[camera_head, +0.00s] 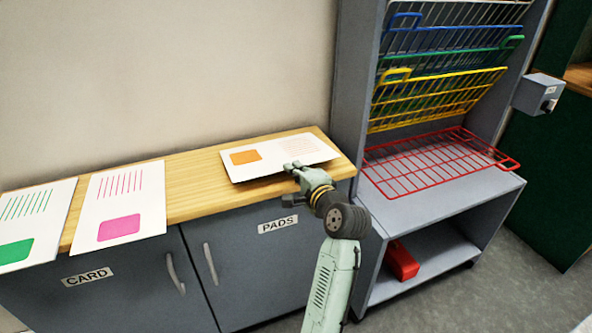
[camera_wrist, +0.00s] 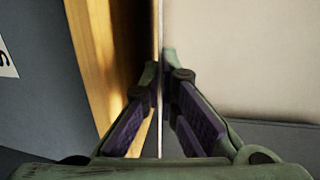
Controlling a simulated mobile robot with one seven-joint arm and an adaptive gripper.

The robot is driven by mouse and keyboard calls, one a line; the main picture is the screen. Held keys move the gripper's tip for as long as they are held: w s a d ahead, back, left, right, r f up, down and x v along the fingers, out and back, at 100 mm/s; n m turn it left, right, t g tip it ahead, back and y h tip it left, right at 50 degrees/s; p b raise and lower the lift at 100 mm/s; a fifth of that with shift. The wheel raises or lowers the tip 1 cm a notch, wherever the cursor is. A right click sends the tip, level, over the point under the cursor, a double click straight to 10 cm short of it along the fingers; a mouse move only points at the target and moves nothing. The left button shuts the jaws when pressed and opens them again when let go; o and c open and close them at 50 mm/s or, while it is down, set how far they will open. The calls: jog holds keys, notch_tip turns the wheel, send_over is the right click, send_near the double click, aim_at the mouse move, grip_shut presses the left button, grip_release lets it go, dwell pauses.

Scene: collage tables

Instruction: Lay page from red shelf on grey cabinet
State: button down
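In the wrist view the page (camera_wrist: 160,35) shows edge-on as a thin line between the fingertips (camera_wrist: 160,82). The wood (camera_wrist: 98,60) runs beside it with a dark shadowed gap, so the page seems held just above the top; contact at its far edge cannot be told. The red wire shelf (camera_head: 425,163) is lowered and empty.
Two pages, one with a pink block (camera_head: 120,228) and one with a green block (camera_head: 15,250), lie on the left of the top. Yellow (camera_head: 435,98), green and blue wire shelves tilt up above the red one. The wall stands behind the cabinet.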

aim_at(295, 185)
jog(key=c, duration=2.4)
grip_release()
jog(key=c, duration=1.7)
grip_release()
jog(key=shift+o, duration=0.3)
jog(key=o, duration=0.7)
jog(key=shift+f, duration=0.2)
jog(key=shift+f+b, duration=0.75)
jog(key=shift+f, duration=0.85)
jog(key=shift+r, duration=0.1)
